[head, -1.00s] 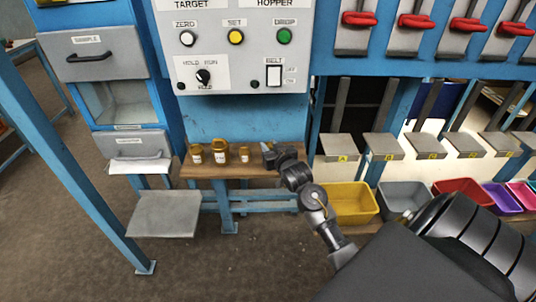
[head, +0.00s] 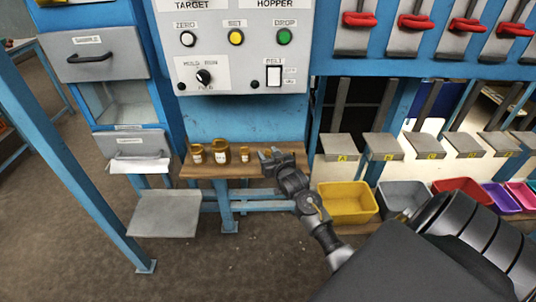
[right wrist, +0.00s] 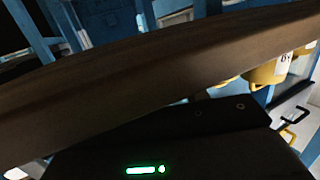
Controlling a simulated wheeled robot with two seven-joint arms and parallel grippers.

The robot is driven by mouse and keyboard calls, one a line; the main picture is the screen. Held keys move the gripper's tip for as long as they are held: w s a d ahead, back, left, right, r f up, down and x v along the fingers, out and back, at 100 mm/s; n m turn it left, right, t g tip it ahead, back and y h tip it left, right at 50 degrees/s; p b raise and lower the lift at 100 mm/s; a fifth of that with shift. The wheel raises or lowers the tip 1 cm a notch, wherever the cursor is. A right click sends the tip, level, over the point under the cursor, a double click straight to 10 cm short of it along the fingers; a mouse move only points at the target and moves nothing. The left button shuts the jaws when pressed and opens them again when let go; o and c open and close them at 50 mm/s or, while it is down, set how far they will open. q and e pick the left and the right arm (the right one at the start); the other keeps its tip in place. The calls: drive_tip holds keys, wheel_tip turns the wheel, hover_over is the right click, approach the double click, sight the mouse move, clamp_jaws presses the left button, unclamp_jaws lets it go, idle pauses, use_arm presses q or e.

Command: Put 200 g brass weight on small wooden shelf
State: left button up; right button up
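Three brass weights with pale labels stand upright in a row on the small wooden shelf (head: 200,171) in the head view: a left one (head: 196,153), a larger middle one (head: 221,151) and a small right one (head: 244,153). Their labels are too small to read, so I cannot tell which is 200 g. My right gripper (head: 271,153) is at the shelf's right end, right of the small weight and apart from it. Its fingers look spread, with nothing visible between them. My left gripper is out of view.
A control panel (head: 245,75) hangs above the shelf. A grey plate (head: 165,214) stands lower left, drawers (head: 90,52) at left. A yellow bin (head: 346,204) and a grey bin (head: 403,197) sit to the right. Blue posts frame the area.

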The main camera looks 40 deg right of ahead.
drive_tip(key=shift+r, duration=0.2)
drive_tip(key=shift+s+a, duration=0.1)
drive_tip(key=shift+s, duration=0.25)
drive_tip(key=b+v, duration=0.1)
drive_tip(key=v, duration=1)
drive_tip(key=shift+s, duration=0.15)
drive_tip(key=shift+f, duration=0.1)
